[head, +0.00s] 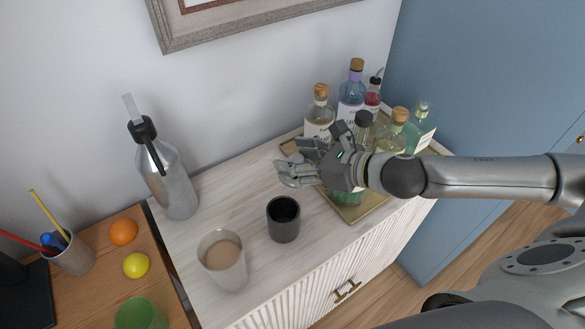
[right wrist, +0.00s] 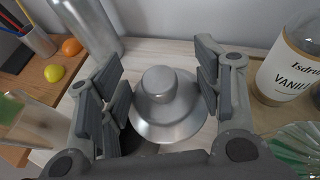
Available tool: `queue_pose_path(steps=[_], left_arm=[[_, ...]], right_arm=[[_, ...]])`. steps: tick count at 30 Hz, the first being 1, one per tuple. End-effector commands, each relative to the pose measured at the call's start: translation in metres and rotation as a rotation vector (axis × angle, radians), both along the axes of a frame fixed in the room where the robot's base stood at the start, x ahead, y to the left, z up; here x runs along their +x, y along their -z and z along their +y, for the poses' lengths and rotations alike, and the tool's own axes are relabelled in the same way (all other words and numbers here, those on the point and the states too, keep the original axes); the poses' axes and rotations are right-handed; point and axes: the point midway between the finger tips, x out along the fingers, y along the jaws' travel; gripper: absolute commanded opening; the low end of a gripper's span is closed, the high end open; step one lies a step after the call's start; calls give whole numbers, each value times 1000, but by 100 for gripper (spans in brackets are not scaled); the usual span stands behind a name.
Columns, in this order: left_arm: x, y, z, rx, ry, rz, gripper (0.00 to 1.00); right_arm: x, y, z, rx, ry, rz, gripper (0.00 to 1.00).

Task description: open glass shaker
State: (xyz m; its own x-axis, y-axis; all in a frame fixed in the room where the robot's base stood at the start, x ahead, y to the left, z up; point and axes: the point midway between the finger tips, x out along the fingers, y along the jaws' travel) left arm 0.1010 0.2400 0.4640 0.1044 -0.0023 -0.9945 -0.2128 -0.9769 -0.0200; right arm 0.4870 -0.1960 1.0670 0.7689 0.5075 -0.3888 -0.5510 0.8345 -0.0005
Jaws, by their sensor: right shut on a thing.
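A silver metal lid (right wrist: 160,105) with a rounded knob and a wide flared rim is between the fingers of my right gripper (right wrist: 162,88) in the right wrist view. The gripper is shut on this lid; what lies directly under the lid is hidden. In the head view my right gripper (head: 297,166) is above the cabinet top, behind and right of the dark cup. A clear glass vessel (head: 223,262) with brown liquid stands uncovered near the cabinet's front left; it looks like the shaker's body. My left gripper is not in view.
A dark cup (head: 284,222) stands right of the glass vessel. A gold tray (head: 366,209) with several bottles is at the right, partly behind my arm. A silver siphon bottle (head: 172,183) stands at the back left. The pale cabinet top (head: 240,193) is clear between them.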

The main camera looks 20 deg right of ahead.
Motion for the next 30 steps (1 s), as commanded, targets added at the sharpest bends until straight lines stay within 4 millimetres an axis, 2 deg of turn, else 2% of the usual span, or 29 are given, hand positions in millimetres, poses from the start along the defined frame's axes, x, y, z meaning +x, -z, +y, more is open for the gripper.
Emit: queue_pose_path(steps=[5, 15, 19, 24, 30], left_arm=[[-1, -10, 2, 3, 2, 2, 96], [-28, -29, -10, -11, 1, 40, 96], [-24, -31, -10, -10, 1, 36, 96], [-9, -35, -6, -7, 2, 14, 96], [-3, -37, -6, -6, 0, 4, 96]], right_arm=[[19, 5, 9, 5, 1, 0, 31], [82, 36, 35, 4, 0, -1, 31], [99, 61, 42, 4, 0, 3, 31], [116, 83, 48, 3, 1, 2, 31], [124, 94, 51, 1, -1, 1, 31]])
